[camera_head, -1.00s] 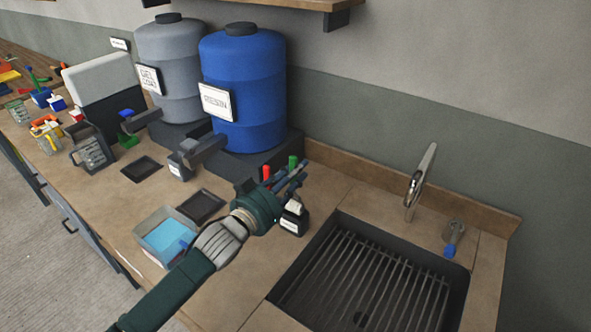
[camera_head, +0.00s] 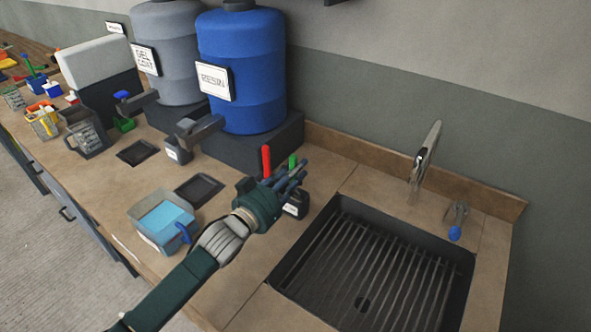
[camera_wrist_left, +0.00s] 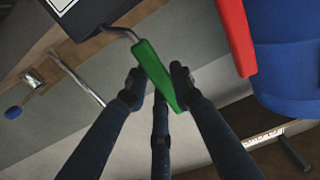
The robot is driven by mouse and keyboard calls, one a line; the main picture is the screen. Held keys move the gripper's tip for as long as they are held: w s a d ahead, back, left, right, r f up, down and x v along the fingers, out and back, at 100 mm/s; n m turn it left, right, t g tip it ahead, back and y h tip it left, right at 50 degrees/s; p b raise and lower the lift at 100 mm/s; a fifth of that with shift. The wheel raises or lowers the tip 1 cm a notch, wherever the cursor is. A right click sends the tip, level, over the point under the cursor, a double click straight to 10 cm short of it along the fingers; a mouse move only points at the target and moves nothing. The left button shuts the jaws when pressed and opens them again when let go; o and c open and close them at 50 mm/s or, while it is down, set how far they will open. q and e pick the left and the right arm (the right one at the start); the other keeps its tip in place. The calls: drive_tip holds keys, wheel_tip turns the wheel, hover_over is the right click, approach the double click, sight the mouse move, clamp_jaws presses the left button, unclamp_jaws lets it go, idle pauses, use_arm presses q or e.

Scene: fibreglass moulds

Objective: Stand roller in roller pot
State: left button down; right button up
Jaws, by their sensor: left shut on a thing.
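My left gripper (camera_head: 292,180) is shut on a green-handled roller (camera_wrist_left: 158,75), whose handle sits between the fingertips in the left wrist view. Its green end also shows above the fingers in the head view (camera_head: 292,161). The roller's bent metal rod runs to a dark pot with a white label (camera_wrist_left: 85,12), and its lower end is hidden there. In the head view this dark pot (camera_head: 296,206) stands on the counter under my fingers, partly covered by them. I cannot tell whether the roller rests inside it. My right gripper is out of view.
A red handle (camera_head: 266,161) stands upright close behind my fingers. The blue resin drum (camera_head: 240,75) is behind it. A tub of blue liquid (camera_head: 162,218) and a dark tray (camera_head: 200,189) are at left. The grated sink (camera_head: 375,270) is at right.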

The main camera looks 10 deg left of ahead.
use_arm(q)
drive_tip(key=c, duration=1.5)
unclamp_jaws()
drive_tip(key=shift+o, duration=0.5)
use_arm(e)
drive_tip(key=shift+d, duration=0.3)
use_arm(q)
drive_tip(key=shift+s, duration=0.1)
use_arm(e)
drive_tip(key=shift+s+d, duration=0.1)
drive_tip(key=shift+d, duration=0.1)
use_arm(q)
drive_tip(key=v, duration=1.2)
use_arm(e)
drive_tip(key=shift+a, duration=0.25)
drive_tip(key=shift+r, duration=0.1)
